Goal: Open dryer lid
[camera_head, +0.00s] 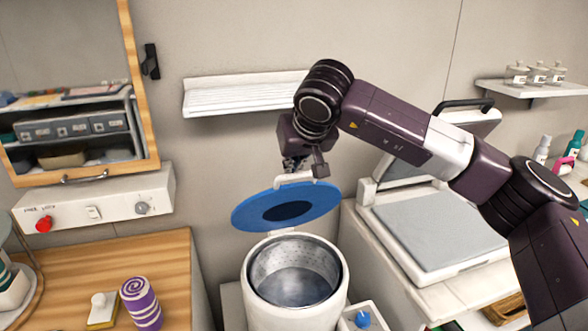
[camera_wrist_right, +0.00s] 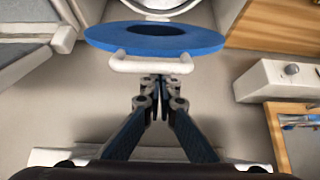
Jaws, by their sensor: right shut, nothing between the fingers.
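The dryer (camera_head: 296,290) is a white cylinder with a perforated metal drum, and its mouth is uncovered. Its blue round lid (camera_head: 250,210) with a dark centre stands raised and tilted behind the mouth. The lid also shows in the right wrist view (camera_wrist_right: 210,41), with its white handle (camera_wrist_right: 152,66) on the near side. My right gripper (camera_head: 300,172) is at the lid's handle. In the right wrist view the fingertips (camera_wrist_right: 161,82) are together just below the handle bar, with nothing between them; I cannot tell whether they touch it. My left gripper is not in view.
A white press (camera_head: 430,225) stands to the right of the dryer. A wooden counter (camera_head: 165,255) with a purple striped roll (camera_head: 141,303) is at left. A white wall shelf (camera_head: 235,97) is behind my right arm. A control box (camera_head: 100,200) hangs at left.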

